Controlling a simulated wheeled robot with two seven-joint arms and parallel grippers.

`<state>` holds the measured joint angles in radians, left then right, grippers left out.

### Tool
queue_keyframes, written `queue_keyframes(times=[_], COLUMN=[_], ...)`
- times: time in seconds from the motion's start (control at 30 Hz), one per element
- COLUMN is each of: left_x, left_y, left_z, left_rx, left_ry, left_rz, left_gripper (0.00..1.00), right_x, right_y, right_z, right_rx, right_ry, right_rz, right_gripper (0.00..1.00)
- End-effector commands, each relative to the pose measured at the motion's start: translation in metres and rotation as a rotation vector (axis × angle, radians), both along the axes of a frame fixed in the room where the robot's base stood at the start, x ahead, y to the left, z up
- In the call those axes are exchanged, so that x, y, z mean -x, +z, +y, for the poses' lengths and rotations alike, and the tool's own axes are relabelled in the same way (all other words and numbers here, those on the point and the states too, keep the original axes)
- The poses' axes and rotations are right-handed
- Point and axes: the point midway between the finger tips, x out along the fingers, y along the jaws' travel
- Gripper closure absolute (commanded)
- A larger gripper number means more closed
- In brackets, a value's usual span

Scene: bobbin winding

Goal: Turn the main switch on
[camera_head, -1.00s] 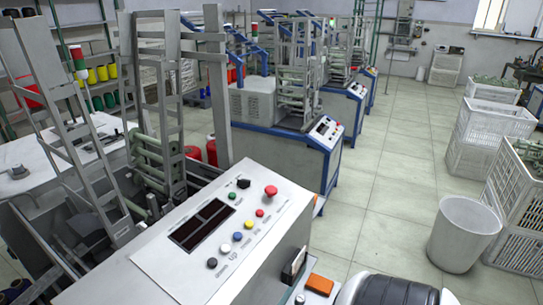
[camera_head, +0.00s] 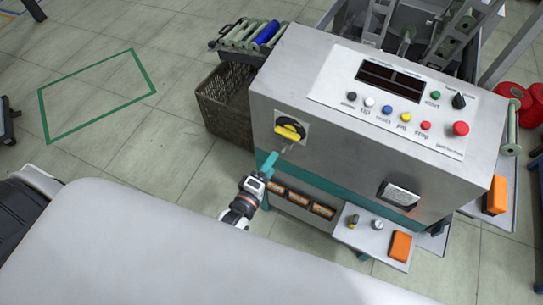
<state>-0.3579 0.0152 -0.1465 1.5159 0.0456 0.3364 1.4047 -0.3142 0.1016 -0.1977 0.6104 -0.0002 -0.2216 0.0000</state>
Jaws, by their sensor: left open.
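The winding machine (camera_head: 345,125) stands in front of me with its grey metal front facing me. A yellow rotary switch (camera_head: 290,130) with a dark surround sits on a pale plate at the left of that front. Its handle lies nearly horizontal, tilted slightly down to the right. My left gripper (camera_head: 286,150) is just below and in front of the switch, with its jaws open and nothing seen between them. I cannot tell whether the fingertips touch the switch. My right gripper is out of view.
The top panel (camera_head: 335,92) carries a dark display, several coloured buttons, a black knob (camera_head: 459,101) and a red mushroom button (camera_head: 460,128). A small shelf (camera_head: 345,232) with an orange block (camera_head: 400,246) juts out below. A woven basket (camera_head: 225,110) stands left of the machine.

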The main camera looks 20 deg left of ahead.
Motion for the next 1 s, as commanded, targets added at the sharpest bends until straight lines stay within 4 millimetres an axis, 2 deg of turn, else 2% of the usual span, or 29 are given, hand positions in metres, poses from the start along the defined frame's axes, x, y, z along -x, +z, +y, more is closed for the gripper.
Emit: queue_keyframes(times=[0.03, 0.17, 0.37, 0.8, 1.0], left_x=[-0.003, -0.008, -0.025, -0.086, -0.082], left_y=[0.014, 0.03, 0.029, 0.028, 0.03], left_z=[0.001, 0.001, -0.001, -0.009, -0.008], left_rx=[0.039, 0.094, 0.098, 0.097, 0.096], left_ry=[0.006, 0.012, 0.012, 0.012, 0.011], left_rz=[-0.029, -0.066, -0.07, -0.068, -0.064], left_gripper=[0.27, 0.27, 0.27, 0.27, 0.27], right_x=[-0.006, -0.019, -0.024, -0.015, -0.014], right_y=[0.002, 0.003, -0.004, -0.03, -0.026], right_z=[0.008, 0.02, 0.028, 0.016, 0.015], right_rx=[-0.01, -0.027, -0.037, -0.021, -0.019], right_ry=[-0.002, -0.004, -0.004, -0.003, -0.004], right_rz=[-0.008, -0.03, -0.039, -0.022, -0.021], right_gripper=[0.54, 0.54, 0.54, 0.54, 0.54])
